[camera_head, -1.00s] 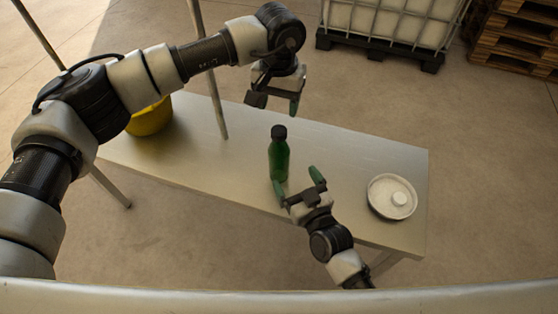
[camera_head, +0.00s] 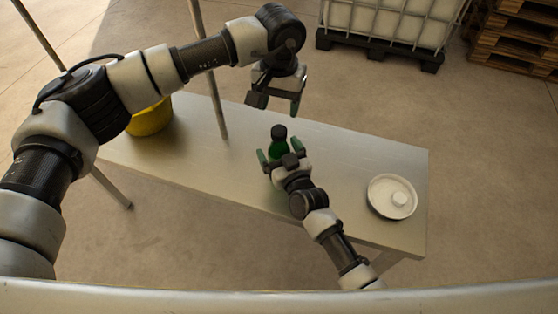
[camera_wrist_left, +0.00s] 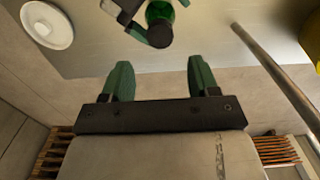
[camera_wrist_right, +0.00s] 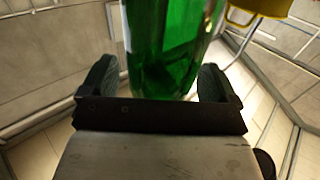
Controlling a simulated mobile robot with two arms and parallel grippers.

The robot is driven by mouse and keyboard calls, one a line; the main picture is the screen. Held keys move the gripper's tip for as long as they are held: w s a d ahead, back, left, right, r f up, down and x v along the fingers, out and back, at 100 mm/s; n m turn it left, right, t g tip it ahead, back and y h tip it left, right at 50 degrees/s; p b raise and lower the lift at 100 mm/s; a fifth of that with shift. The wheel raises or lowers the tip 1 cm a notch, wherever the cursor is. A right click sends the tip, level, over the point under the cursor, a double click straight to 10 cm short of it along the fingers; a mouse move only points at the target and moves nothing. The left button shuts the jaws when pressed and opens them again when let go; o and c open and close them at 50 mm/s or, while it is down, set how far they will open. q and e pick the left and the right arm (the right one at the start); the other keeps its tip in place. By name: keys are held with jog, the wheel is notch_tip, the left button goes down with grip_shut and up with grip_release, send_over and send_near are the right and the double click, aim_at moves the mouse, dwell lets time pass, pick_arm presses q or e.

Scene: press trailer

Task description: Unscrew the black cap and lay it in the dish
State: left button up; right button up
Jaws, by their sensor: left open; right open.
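A green bottle (camera_head: 279,148) with a black cap (camera_head: 279,132) stands upright on the metal table. My right gripper (camera_head: 279,158) is open with its fingers on either side of the bottle body. In the right wrist view the green bottle (camera_wrist_right: 170,50) fills the space between the open fingers. My left gripper (camera_head: 275,107) is open and empty, above and behind the bottle. In the left wrist view the black cap (camera_wrist_left: 160,34) lies beyond its fingertips.
The metal table (camera_head: 330,150) is clear between bottle and dish. A yellow bucket (camera_head: 150,119) stands on its left end. A metal post (camera_head: 209,75) rises at the table's back edge. A caged white tank (camera_head: 390,22) and stacked pallets (camera_head: 517,35) stand behind.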

aim_at(279, 130)
grip_shut()
pick_arm(q)
jog(key=shift+f, duration=4)
jog(key=shift+c, duration=0.3)
